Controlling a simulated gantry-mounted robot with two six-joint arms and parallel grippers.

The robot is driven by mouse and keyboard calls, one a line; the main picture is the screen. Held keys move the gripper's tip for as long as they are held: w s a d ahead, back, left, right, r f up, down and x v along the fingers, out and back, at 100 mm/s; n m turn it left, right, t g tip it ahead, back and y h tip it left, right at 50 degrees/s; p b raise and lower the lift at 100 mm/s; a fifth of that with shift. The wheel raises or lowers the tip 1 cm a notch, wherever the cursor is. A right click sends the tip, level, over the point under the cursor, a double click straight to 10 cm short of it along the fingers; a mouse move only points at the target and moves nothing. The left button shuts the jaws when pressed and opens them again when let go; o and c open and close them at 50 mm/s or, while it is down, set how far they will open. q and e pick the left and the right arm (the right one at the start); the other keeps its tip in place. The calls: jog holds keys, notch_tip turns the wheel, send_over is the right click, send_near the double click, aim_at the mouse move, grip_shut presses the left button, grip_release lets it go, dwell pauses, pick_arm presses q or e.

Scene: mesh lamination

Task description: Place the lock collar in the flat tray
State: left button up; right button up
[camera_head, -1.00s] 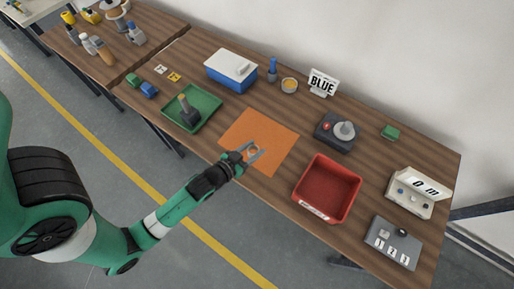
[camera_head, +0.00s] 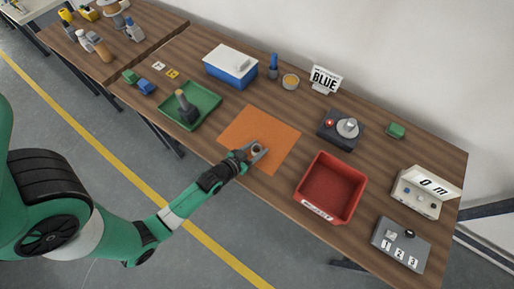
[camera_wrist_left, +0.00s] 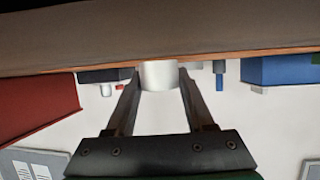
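The lock collar, a small pale ring or short cylinder (camera_wrist_left: 158,76), is on the orange mat (camera_head: 246,124) in the head view. My left gripper (camera_head: 261,149) is low over the mat's near right part, with a finger on each side of the collar. In the left wrist view both fingers (camera_wrist_left: 159,80) meet the collar's sides with no clear gap. The collar is too small in the head view to show its detail. A shallow green tray (camera_head: 208,112) lies left of the mat and holds a dark block with a tan handle. My right gripper is not in view.
A deep red bin (camera_head: 318,205) stands right of the mat. Bare wood separates the mat from the tray.

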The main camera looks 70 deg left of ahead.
pick_arm(q)
jog(key=o, duration=0.3)
jog(key=shift+o, duration=0.2)
jog(key=shift+r, duration=0.1)
jog(key=shift+s+d+r, duration=0.1)
jog(key=shift+s+r, duration=0.05)
jog(key=shift+s, duration=0.05)
jog(key=p+v, duration=0.2)
jog(key=v, duration=0.9)
jog(key=shift+s+d+p, duration=0.1)
jog(key=shift+s+p, duration=0.15)
jog(key=shift+p, duration=0.05)
